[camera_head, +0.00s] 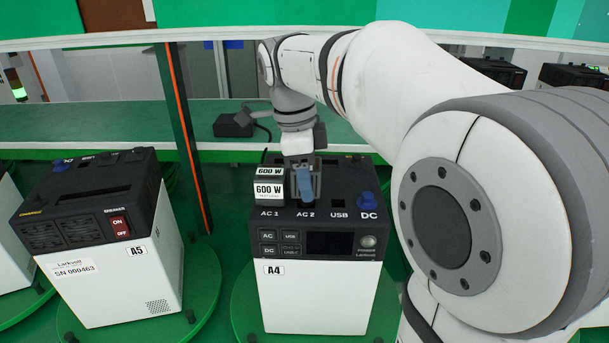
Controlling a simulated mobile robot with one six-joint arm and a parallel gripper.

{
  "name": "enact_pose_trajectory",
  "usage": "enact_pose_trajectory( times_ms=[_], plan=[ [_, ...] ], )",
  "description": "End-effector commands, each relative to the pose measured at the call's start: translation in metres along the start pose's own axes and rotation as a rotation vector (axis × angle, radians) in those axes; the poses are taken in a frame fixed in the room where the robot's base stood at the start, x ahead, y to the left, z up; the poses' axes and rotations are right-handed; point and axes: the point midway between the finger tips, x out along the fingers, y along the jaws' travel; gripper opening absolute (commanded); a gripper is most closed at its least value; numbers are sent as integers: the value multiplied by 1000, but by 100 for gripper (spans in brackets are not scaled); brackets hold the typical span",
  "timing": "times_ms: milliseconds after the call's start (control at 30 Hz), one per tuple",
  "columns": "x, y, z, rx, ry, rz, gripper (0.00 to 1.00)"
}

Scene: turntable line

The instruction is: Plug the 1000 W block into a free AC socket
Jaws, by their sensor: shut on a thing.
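My gripper (303,185) is over the top of the unit marked A4 (320,295), pointing down at the place labelled AC 2. It is shut on a small blue piece (305,184), which has no readable label. I cannot tell whether this piece is seated in the socket or just above it; the AC 2 socket is hidden. A block labelled 600 W (269,188) stands on AC 1, just left of my gripper. I see no block labelled 1000 W.
A blue cap or plug (367,199) stands at DC, right of the open USB port. Unit A5 (110,270) stands on the left. A black adapter with a cable (233,125) lies on the green shelf behind. An orange-edged post (185,140) rises between the units.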

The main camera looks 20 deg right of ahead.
Motion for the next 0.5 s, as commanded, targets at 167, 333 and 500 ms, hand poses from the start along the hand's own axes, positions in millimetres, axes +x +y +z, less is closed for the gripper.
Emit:
enact_pose_trajectory(
  times_ms=[167,333,500],
  plan=[
    [4,0,1,0,0,-2,9],
    [7,0,1,0,0,-2,9],
    [10,0,2,-1,-1,-2,9]
  ],
)
